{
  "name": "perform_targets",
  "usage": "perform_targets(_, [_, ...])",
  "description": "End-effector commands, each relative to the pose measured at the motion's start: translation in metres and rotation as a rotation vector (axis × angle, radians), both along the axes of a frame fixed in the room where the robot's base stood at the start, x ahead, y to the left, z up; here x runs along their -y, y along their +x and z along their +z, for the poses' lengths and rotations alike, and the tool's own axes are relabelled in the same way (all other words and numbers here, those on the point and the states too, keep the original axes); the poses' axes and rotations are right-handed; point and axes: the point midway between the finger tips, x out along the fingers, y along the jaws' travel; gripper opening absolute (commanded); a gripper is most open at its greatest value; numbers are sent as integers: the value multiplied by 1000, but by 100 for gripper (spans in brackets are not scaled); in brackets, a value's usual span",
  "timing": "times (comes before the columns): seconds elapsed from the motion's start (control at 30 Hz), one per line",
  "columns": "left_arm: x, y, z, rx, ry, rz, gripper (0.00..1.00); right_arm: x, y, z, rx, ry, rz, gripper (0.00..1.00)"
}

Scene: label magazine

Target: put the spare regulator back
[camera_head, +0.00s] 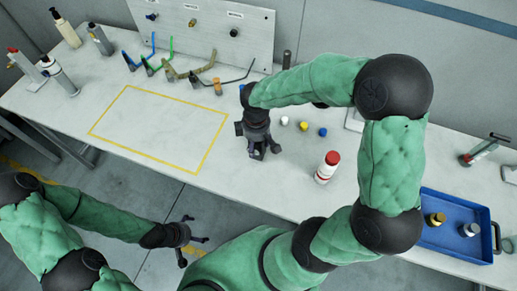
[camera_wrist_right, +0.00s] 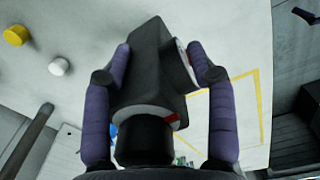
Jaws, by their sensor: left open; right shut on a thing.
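My right gripper (camera_wrist_right: 160,100) is shut on a dark blocky part that looks like the regulator (camera_wrist_right: 150,65). The part has a black round end and white faces with red marks, and both purple fingers press on its sides. In the head view my right gripper (camera_head: 257,136) is over the table, just right of a yellow-outlined rectangle (camera_head: 112,107); the part is mostly hidden there. I cannot tell whether it touches the table. My left gripper (camera_head: 194,240) is open and empty, over the floor in front of the table.
Small caps (camera_head: 303,126) and a red-topped white bottle (camera_head: 327,167) stand right of my gripper. A blue tray (camera_head: 470,205) holds two cylinders. The outlined rectangle is empty.

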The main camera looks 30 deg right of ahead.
Motion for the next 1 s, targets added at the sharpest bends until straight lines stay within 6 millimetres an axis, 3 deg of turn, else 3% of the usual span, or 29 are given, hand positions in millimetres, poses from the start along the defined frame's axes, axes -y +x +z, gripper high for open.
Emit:
perform_targets(0.17, [0,0,-3,0,0,0,97,6,2,-7,1,0,-1,1])
perform_targets(0.43, [0,0,-13,0,0,0,97,10,2,-41,0,0,0,1])
perform_targets(0.83, [0,0,-15,0,0,0,97,10,3,-45,2,-1,1,1])
perform_targets(0.87, [0,0,-15,0,0,0,97,9,2,-45,1,-1,1,63])
perform_targets(0.93, [0,0,-14,0,0,0,97,9,2,-45,1,-1,1,81])
perform_targets(1.0, [0,0,-14,0,0,0,97,9,2,-44,0,0,1,81])
